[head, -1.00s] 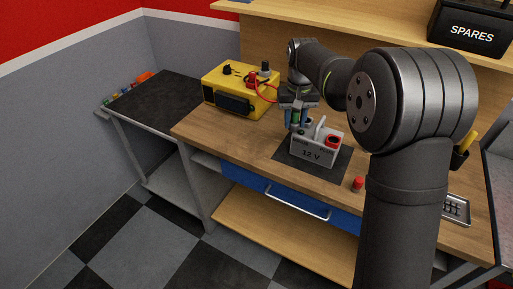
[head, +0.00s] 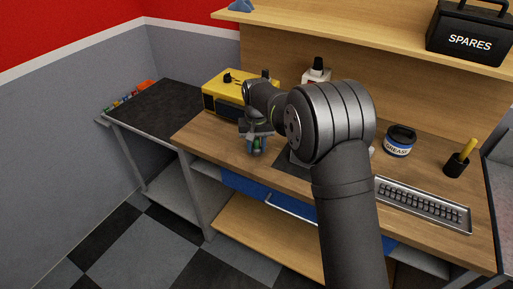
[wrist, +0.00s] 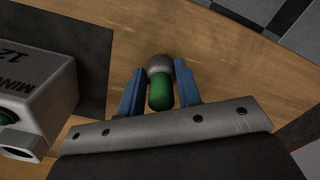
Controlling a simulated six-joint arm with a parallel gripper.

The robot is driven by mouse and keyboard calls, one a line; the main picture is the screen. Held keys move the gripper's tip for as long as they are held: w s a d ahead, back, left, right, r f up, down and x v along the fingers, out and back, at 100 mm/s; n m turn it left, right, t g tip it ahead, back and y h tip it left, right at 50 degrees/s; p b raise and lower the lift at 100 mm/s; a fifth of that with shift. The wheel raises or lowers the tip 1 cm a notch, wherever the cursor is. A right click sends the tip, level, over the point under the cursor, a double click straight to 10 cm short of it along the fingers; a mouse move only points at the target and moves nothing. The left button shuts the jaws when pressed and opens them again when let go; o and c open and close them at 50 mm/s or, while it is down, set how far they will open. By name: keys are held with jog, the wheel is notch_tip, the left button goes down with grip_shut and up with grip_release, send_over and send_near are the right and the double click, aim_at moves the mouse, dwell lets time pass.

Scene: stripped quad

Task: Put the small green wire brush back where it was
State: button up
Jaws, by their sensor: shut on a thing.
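My gripper (head: 256,147) is over the left part of the wooden bench, near its front edge. In the wrist view its two blue fingers (wrist: 160,95) are shut on the small green wire brush (wrist: 161,93), which has a rounded green body and a grey end. In the head view the green of the brush (head: 257,146) shows only as a small patch. Bare wood lies beneath it, and I cannot tell the height of the gap.
A dark mat (wrist: 95,60) lies by the battery. A white bottle (head: 316,72), grease tub (head: 399,140), metal tray (head: 425,204) and black cup (head: 455,166) are on the bench. A shelf with a SPARES box (head: 467,38) overhangs the back.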

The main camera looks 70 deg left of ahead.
aim_at(257, 139)
jog(key=shift+f, duration=0.55)
jog(key=shift+f, duration=0.1)
jog(key=o, duration=1)
notch_tip(257, 139, up, 12)
jog(key=shift+r, duration=0.15)
